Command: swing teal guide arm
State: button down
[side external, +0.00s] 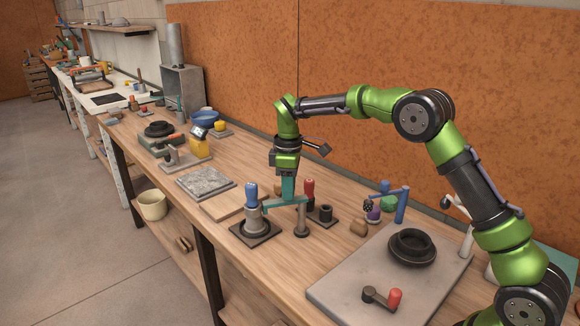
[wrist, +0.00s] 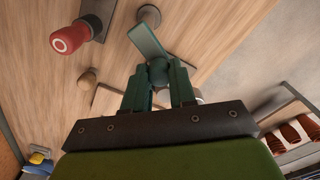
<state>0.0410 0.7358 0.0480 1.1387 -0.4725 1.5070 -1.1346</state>
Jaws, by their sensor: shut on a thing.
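The teal guide arm (side external: 272,206) is a flat bar on a short grey post (side external: 301,220), reaching left across the board to beside a blue-handled tool (side external: 251,194) on a round grey base. In the wrist view the teal guide arm (wrist: 147,40) runs from the post (wrist: 150,14) to a round teal knob (wrist: 159,72). My gripper (side external: 288,192) points down at the bar. In the wrist view its two teal fingers (wrist: 160,88) are shut on the knob, one on each side. The knob is hidden by the fingers in the side view.
A red-handled tool (side external: 309,189) stands close behind the bar; it also shows in the wrist view (wrist: 75,35). To the right are a blue stand (side external: 402,205) and a grey slab (side external: 340,290) with a black wheel. A grey stone tile (side external: 205,183) lies to the left.

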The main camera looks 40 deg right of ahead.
jog(key=shift+w+d+r+m, duration=0.15)
jog(key=shift+w+m, duration=0.1)
jog(key=shift+m, duration=0.6)
jog(key=shift+w+d+f+m, duration=0.1)
jog(key=shift+w+m, duration=0.1)
jog(key=shift+m, duration=0.65)
jog(key=shift+w+d+m, duration=0.1)
jog(key=shift+d+m, duration=0.05)
jog(key=shift+m, duration=0.15)
jog(key=c, duration=0.9)
grip_release()
notch_tip(320, 180, up, 12)
